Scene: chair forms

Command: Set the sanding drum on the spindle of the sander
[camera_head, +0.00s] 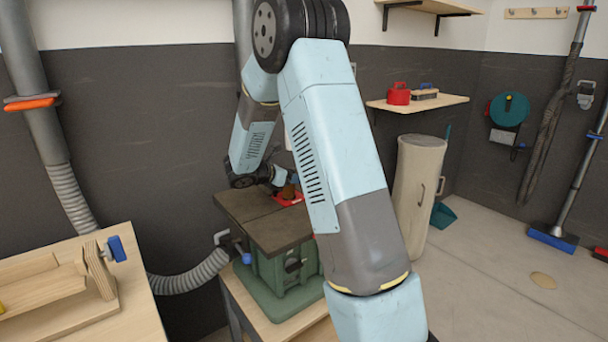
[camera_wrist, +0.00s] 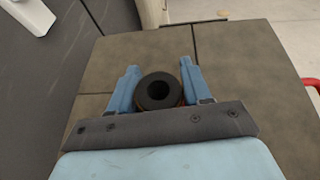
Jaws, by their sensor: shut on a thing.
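The sanding drum (camera_wrist: 158,91) is a short cylinder with a black top, a dark centre hole and an orange-brown side. My gripper (camera_wrist: 158,85) is shut on it, with a blue finger on either side. In the head view my gripper (camera_head: 279,178) is above the far part of the sander's table, and the drum's brown side (camera_head: 288,190) shows small there. The sander (camera_head: 285,278) has a green body and a dark flat table (camera_wrist: 235,50) with seams. I cannot see the spindle in either view. The gap between drum and table cannot be told.
A red object (camera_head: 289,199) is by the drum, over the table. A wooden bench with a wooden fixture (camera_head: 60,285) stands at left, with a grey hose (camera_head: 190,276) running to the sander. A beige bin (camera_head: 416,185) stands right, under a wall shelf (camera_head: 440,102).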

